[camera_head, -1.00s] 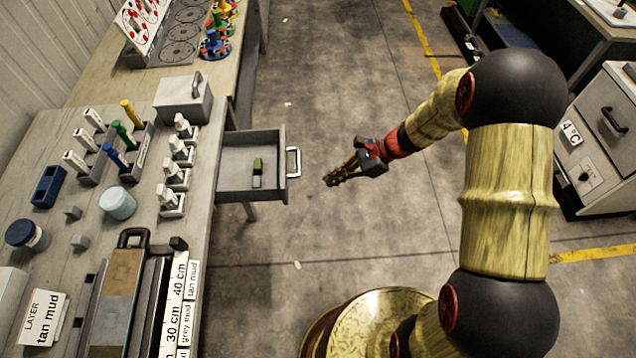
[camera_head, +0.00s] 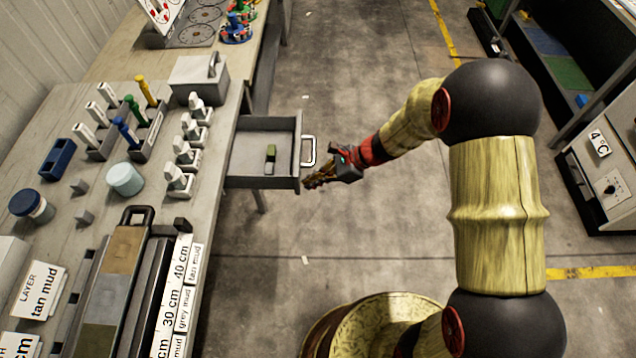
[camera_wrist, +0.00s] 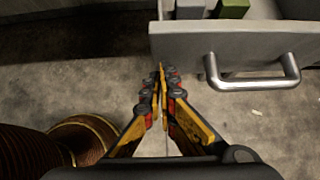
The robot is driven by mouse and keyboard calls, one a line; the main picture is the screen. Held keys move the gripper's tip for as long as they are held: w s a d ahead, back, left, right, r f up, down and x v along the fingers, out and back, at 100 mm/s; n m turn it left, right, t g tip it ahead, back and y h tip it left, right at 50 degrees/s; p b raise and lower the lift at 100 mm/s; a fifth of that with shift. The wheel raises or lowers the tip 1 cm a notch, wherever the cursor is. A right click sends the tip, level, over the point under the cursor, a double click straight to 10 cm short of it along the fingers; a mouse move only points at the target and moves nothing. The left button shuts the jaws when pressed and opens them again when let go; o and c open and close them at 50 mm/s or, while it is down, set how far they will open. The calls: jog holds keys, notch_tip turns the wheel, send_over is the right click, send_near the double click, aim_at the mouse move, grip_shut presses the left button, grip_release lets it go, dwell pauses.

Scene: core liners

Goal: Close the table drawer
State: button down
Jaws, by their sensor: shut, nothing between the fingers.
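The table drawer (camera_head: 246,159) stands pulled out from the right side of the workbench. A green and grey block (camera_head: 270,155) lies inside it. Its silver handle (camera_head: 309,151) is on the front panel; the handle also shows in the wrist view (camera_wrist: 254,82), right of the fingers. My gripper (camera_head: 308,184) is shut and empty, close to the lower end of the drawer front in the head view. In the wrist view the fingertips (camera_wrist: 161,72) point at the left end of the drawer front (camera_wrist: 185,45). I cannot tell whether they touch it.
The workbench (camera_head: 150,205) holds bottles, colored tubes in racks, a grey box (camera_head: 198,80) and a core tray (camera_head: 112,280). A white cabinet labelled 4 °C (camera_head: 607,170) stands at the right.

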aim_at(240, 182)
jog(key=shift+a, duration=0.15)
jog(key=a, duration=0.7)
jog(key=a+p, duration=0.1)
jog(key=a, duration=1.3)
jog(key=shift+w+a, duration=0.2)
jog(key=shift+w, duration=0.15)
